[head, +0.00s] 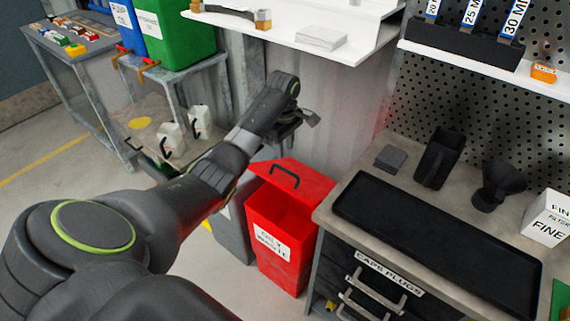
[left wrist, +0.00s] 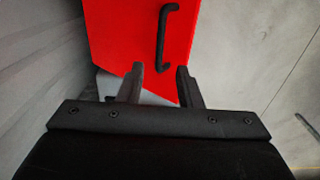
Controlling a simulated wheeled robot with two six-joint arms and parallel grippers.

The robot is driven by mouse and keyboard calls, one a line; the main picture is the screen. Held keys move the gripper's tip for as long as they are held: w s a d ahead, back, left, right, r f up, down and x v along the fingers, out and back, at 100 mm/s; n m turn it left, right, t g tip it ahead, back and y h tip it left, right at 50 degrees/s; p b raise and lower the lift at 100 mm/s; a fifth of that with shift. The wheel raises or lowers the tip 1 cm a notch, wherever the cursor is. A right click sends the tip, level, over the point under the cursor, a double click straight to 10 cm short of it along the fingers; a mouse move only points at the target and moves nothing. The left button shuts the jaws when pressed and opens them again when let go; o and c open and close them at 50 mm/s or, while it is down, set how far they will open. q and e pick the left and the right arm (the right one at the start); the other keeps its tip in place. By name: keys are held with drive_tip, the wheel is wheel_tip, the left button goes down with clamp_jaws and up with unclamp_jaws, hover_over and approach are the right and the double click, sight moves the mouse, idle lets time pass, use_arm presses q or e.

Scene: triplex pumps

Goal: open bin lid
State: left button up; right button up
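The red bin (head: 280,240) stands on the floor left of the workbench, with a white label reading oily waste on its front. My left gripper (head: 310,119) is above and behind the lid, apart from the handle. In the left wrist view its two fingers (left wrist: 160,77) are spread with nothing between them. My right gripper is not in view.
A workbench with a black tray (head: 430,235) and drawers stands right of the bin. A white shelf (head: 290,30) is on the wall above my left gripper. A grey bin (head: 232,230) stands close left of the red one. Blue and green bins (head: 180,35) stand at the upper left.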

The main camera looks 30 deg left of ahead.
sight(285, 169)
use_arm(q)
wheel_tip(285, 169, down, 8)
drive_tip(key=shift+w+r, duration=0.1)
drive_tip(key=shift+r, duration=0.05)
drive_tip(key=shift+c, duration=0.4)
clamp_jaws()
